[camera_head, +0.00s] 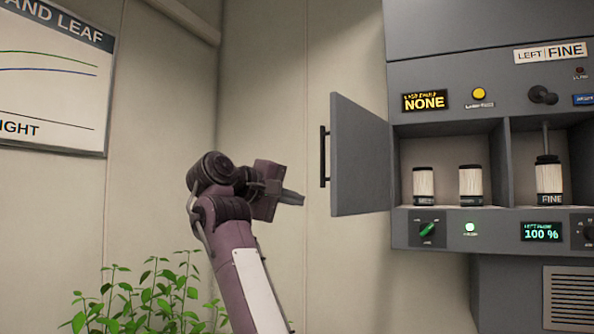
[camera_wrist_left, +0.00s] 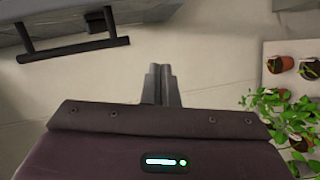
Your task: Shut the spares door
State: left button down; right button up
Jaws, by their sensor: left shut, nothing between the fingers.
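The grey spares door (camera_head: 360,157) stands open in the head view, swung out to the left of the cabinet compartment. Its black bar handle (camera_head: 324,156) is on the door's left edge. In the left wrist view the door (camera_wrist_left: 55,15) and handle (camera_wrist_left: 72,48) show at the upper left. My left gripper (camera_head: 300,198) is shut and empty, just left of the door and a little below the handle, apart from it. Its closed fingers also show in the left wrist view (camera_wrist_left: 161,85). My right gripper is not in view.
The open compartment (camera_head: 447,207) holds two white filter cartridges (camera_head: 423,185) (camera_head: 470,183). Another marked FINE (camera_head: 549,182) sits in the bay to the right. A leafy plant (camera_head: 150,300) stands at the lower left. Bare wall (camera_head: 270,90) lies behind my left arm.

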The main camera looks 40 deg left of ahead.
pick_arm(q)
jog(key=s+r+t+h, duration=0.2)
jog(key=s+r, duration=0.7)
jog(key=w+d+p, duration=0.5)
jog(key=w+p, duration=0.1)
jog(key=w, duration=0.3)
jog(key=shift+w+d+r+n, duration=0.2)
jog(key=shift+d+n, duration=0.05)
jog(key=shift+n, duration=0.15)
